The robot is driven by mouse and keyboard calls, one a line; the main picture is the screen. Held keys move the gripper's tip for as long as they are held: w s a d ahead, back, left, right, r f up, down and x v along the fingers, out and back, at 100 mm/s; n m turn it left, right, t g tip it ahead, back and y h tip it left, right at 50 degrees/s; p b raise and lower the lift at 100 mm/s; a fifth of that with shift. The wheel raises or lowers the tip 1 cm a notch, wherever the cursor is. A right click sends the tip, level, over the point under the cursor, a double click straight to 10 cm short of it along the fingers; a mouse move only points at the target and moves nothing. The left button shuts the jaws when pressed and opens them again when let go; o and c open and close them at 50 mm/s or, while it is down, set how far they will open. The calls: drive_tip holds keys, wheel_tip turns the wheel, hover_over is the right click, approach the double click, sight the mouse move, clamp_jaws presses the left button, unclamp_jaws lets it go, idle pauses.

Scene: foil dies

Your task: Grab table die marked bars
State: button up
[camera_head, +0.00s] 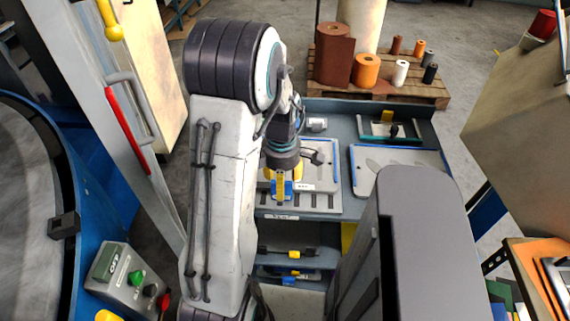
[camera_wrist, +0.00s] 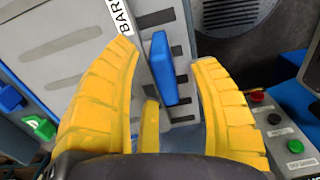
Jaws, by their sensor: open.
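The die marked bars is a light grey plate (camera_head: 322,165) lying on the upper deck of a blue-grey cart, under my arm. In the wrist view its grey face (camera_wrist: 60,30) carries a white label (camera_wrist: 122,14), partly cut off, reading "BAR". A blue grip block (camera_wrist: 163,68) stands at its edge, and it also shows in the head view (camera_head: 282,188). My yellow gripper (camera_wrist: 166,56) is open, with one finger on each side of the blue block. Visible gaps separate the block from both fingers. In the head view my gripper (camera_head: 283,178) partly covers the die.
A second grey die (camera_head: 375,157) with a blue edge lies to the right on the cart (camera_head: 430,130). A lower shelf (camera_head: 285,233) holds more items. A control box (camera_head: 125,275) with buttons stands at lower left. A pallet (camera_head: 430,88) with foil rolls is behind.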

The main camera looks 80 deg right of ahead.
clamp_jaws()
idle(0.6)
drive_tip(key=shift+d+r, duration=0.1)
